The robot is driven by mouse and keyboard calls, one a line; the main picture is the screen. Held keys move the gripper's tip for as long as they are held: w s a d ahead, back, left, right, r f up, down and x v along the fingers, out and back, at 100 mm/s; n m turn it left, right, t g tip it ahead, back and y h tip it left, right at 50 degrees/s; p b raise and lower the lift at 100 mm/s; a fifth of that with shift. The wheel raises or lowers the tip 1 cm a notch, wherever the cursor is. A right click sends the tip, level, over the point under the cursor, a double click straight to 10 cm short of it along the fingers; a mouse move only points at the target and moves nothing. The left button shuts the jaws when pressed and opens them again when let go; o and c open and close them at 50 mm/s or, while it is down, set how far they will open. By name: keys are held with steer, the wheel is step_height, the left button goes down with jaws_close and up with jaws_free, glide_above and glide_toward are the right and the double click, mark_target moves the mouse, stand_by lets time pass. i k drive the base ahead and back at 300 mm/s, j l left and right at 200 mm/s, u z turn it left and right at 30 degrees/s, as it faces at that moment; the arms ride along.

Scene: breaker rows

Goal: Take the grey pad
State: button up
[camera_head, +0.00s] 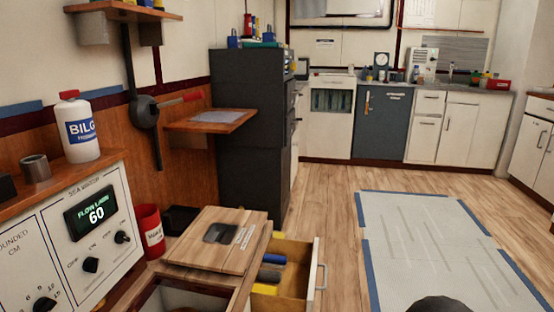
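A thin, flat grey pad (217,117) lies on a small wooden wall shelf (184,124) left of the dark cabinet. A darker grey flat piece (220,233) lies on a wooden lid (205,251) in the foreground, beside a small printed label. I cannot tell for sure which of these is the named pad. My gripper is not in view. A dark rounded shape at the bottom edge, right of centre, may be part of my arm; no fingers show on it.
An open drawer (318,279) with blue and yellow things juts out near the lid. A red cup (149,229) and a white bottle (79,128) stand at left. A control panel (92,240) is below the bottle. A large pale mat with blue edges (420,235) lies on open floor.

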mark_target(264, 275)
steer(key=l+u, duration=0.3)
steer(key=l, duration=0.35)
steer(key=l+u, duration=0.35)
steer(key=l, duration=0.3)
steer(key=i+l+u, duration=0.4)
steer(key=i, duration=0.3)
steer(key=i+l+u, duration=0.4)
steer(key=i+l, duration=0.15)
steer(key=i, duration=0.1)
